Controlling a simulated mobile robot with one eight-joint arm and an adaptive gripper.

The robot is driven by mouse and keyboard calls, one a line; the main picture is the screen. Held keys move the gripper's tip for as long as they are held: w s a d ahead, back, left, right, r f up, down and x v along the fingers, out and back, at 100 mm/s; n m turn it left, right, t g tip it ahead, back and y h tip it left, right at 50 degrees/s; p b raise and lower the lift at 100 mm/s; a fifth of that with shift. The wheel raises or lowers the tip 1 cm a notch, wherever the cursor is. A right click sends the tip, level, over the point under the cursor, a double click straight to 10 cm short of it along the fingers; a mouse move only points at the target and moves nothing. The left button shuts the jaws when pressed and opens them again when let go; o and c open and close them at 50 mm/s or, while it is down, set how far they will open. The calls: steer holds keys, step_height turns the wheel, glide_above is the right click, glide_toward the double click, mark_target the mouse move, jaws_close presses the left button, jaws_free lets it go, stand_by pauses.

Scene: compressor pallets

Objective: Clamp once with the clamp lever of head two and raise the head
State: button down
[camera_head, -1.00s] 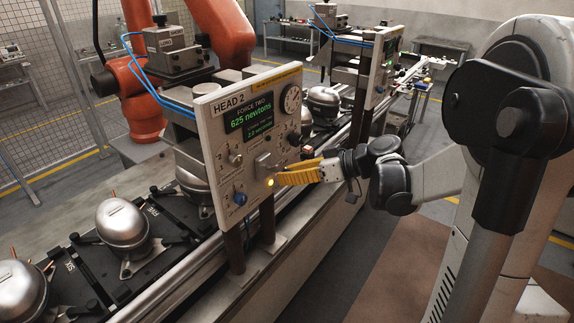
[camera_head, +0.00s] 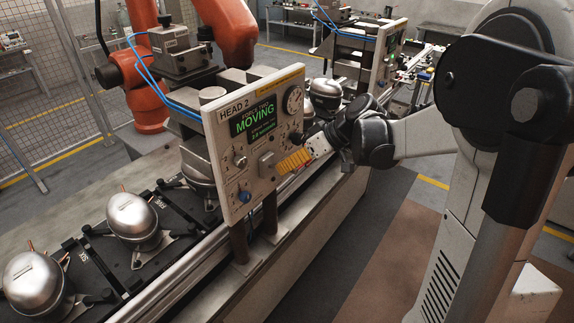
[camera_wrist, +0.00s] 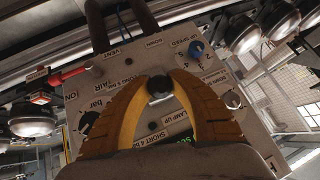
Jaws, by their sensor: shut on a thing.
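The head two panel (camera_head: 216,150) is a pale upright plate labelled HEAD 2, and its green display (camera_head: 254,120) reads MOVING. A grey lever block (camera_head: 267,165) sits low on the panel. My gripper (camera_head: 281,166) has its yellow fingers up against the panel beside that block. In the wrist view the fingers of my gripper (camera_wrist: 158,82) close around the dark round knob of the clamp lever (camera_wrist: 158,88). A label by the knob reads CLAMP UP, partly covered. The lever's shaft is hidden behind the knob and fingers.
A blue knob (camera_head: 244,197) and a dial gauge (camera_head: 294,100) are on the same panel. A red-handled valve (camera_wrist: 72,76) shows in the wrist view. Silver compressors (camera_head: 132,217) stand on the line at left. Floor to the right of the line is clear.

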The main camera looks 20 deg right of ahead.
steer(key=c, duration=1.1)
jaws_free()
steer(key=shift+c, duration=0.2)
steer(key=v, duration=1.2)
steer(key=shift+d, duration=0.1)
